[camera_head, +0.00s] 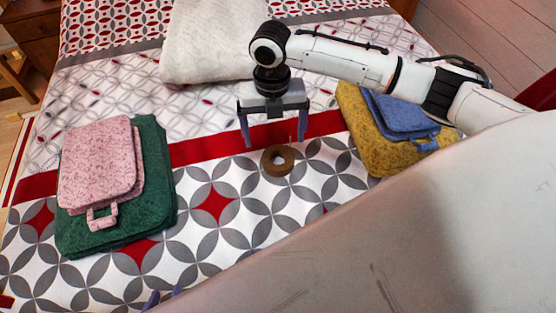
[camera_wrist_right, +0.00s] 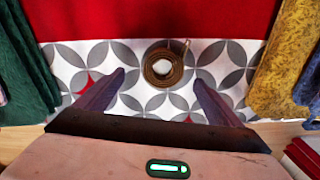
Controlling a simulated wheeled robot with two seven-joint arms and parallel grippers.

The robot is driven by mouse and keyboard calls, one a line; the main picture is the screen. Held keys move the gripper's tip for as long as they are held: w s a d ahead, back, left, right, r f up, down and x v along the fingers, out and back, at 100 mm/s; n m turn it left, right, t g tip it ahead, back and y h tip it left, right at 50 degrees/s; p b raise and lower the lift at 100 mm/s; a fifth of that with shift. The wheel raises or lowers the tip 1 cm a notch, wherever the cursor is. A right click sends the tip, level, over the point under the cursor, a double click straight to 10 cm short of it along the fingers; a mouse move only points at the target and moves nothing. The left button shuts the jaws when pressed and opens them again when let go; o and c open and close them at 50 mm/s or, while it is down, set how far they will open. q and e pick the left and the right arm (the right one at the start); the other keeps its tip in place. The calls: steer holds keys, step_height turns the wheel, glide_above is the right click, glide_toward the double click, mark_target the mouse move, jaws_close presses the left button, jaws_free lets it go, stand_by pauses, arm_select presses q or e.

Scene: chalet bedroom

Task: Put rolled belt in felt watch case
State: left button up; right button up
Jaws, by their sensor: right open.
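The rolled belt (camera_head: 265,162) is a brown coil with a hole in its middle, lying flat on the bed's patterned cover. In the right wrist view the belt (camera_wrist_right: 152,73) lies between and just beyond the fingertips. My right gripper (camera_head: 274,141) is open and empty, pointing down above the belt; it also shows in the right wrist view (camera_wrist_right: 160,82). A pink case (camera_head: 98,165) with a handle lies on a green folded piece at left. A blue case (camera_head: 395,112) lies on a yellow one at right. I cannot tell which is the felt watch case. Only my left gripper's tips (camera_head: 163,297) show.
The green piece (camera_head: 158,190) and the yellow piece (camera_head: 368,150) flank the belt, with bare cover between. A cream blanket (camera_head: 205,50) lies behind the right gripper. A large pale surface, seemingly my own arm, hides the lower right.

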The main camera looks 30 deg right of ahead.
mark_target(278, 155)
steer(key=f, duration=0.3)
steer(key=f+b, duration=0.1)
steer(key=f, duration=0.5)
steer(key=shift+s+d, duration=0.3)
steer(key=shift+r, duration=0.1)
steer(key=c, duration=1.4)
